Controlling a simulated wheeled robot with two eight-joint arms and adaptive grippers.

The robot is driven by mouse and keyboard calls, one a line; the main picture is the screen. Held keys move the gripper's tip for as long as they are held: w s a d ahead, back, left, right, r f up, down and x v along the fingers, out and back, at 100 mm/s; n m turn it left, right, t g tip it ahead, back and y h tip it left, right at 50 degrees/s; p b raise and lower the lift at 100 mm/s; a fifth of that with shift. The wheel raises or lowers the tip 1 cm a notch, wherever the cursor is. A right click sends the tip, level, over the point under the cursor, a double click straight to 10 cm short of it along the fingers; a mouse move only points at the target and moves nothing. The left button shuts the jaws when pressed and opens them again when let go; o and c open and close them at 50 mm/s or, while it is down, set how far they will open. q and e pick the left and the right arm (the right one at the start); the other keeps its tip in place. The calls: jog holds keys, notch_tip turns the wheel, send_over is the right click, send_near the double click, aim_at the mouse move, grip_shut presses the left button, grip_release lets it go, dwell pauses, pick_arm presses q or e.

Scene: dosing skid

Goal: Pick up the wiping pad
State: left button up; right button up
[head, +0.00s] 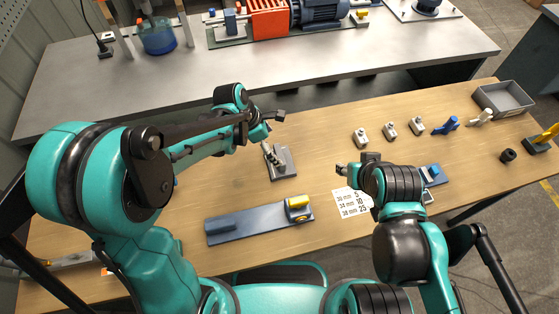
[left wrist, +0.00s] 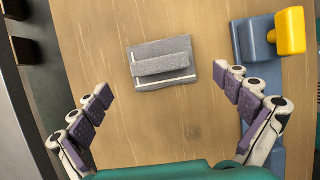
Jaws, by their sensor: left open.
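The wiping pad is a grey flat block with a raised grey grip bar and pale lines along its edges. In the left wrist view the pad (left wrist: 150,82) lies on the wooden table, ahead of and between my open fingers. In the head view the pad (head: 286,163) is partly covered by one finger. My left gripper (head: 276,133) is open and empty above the table beside the pad; its spread fingers also show in the left wrist view (left wrist: 168,95). My right gripper (head: 342,169) is over a white printed card; its jaw opening is unclear.
A blue-grey fixture (head: 245,225) with a yellow part (head: 298,203) lies nearer my body; its yellow part also shows in the left wrist view (left wrist: 291,30). Several small grey fittings (head: 390,129) and a grey tray (head: 503,98) are to the right.

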aim_at(279, 154)
pick_arm(q)
jog(key=b+x, duration=0.1)
jog(key=x, duration=0.1)
jog(key=b+x, duration=0.1)
jog(key=x, duration=0.4)
jog(key=shift+a+f+b, duration=0.1)
jog(key=shift+a+b, duration=0.15)
jog(key=shift+b, duration=0.15)
jog(key=c, duration=1.2)
